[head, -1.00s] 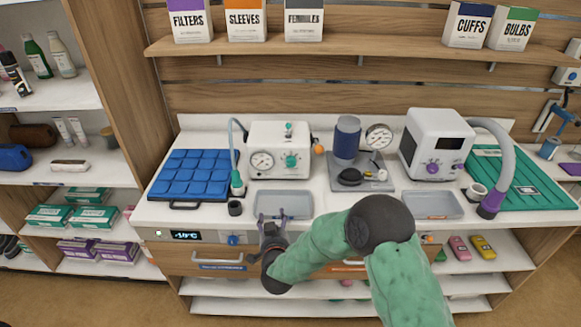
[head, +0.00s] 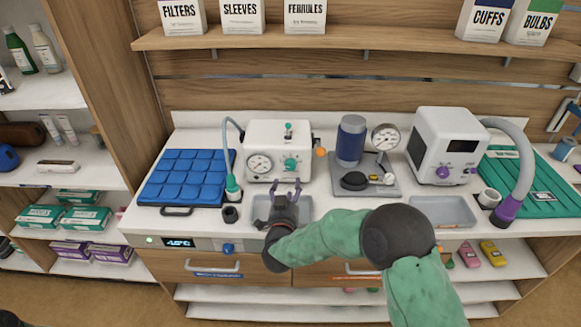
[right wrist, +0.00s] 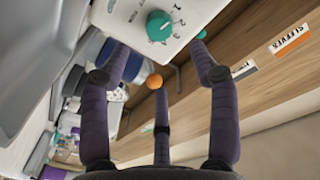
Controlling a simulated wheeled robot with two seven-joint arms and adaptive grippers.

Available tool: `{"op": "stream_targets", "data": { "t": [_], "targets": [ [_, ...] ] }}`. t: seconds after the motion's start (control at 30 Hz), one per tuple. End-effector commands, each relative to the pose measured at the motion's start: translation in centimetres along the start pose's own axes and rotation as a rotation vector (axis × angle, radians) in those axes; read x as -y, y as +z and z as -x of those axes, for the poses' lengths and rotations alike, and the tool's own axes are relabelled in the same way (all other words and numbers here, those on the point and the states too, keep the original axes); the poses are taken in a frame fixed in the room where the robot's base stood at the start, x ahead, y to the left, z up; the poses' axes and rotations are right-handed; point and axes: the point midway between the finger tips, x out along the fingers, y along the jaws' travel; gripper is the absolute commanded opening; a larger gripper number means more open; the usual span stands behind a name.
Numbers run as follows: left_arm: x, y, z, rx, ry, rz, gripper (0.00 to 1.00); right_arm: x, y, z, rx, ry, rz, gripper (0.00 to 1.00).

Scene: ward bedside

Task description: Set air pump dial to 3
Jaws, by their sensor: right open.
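The air pump (head: 262,136) is a white box on the counter with a round gauge on its left face and an orange knob (head: 321,152) at its right side. Its teal dial (head: 290,164) is on the front, right of the gauge. In the right wrist view the dial (right wrist: 159,25) shows with printed numbers around it; I cannot tell its setting. My right gripper (head: 284,190) is open and empty, over the grey tray just in front of the dial and apart from it. Its spread fingers (right wrist: 160,62) show in the right wrist view. My left gripper is out of view.
A blue padded block (head: 180,178) and a teal-ended hose (head: 232,186) stand left of the pump. A blue cylinder device (head: 351,140) with a gauge stands right. A grey tray (head: 304,214) lies below my gripper. A white screened unit (head: 440,125) is farther right.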

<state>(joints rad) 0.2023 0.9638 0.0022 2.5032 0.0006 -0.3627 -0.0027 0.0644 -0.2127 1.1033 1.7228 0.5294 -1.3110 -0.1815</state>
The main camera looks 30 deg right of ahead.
Motion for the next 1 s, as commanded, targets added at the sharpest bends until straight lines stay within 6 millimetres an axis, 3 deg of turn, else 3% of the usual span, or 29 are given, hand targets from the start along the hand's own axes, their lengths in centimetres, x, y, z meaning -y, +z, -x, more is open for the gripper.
{"op": "stream_targets", "data": {
  "t": [0.3, 0.5, 0.7, 0.97, 1.0],
  "targets": [
    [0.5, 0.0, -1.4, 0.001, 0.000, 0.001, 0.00, -0.1, 0.2, -5.6, -0.001, 0.002, 0.000, 0.61],
    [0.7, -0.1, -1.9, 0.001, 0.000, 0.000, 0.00, -0.1, 0.2, -8.2, 0.000, 0.000, 0.001, 0.61],
    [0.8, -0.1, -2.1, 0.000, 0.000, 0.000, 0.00, -0.1, 0.1, -9.4, 0.002, 0.000, 0.002, 0.61],
    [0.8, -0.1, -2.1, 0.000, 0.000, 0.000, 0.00, 0.0, 0.0, -9.5, 0.001, 0.000, 0.001, 0.61],
    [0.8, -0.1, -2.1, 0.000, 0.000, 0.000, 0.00, 0.0, 0.0, -9.5, 0.001, 0.000, 0.001, 0.56]
  ]
}}
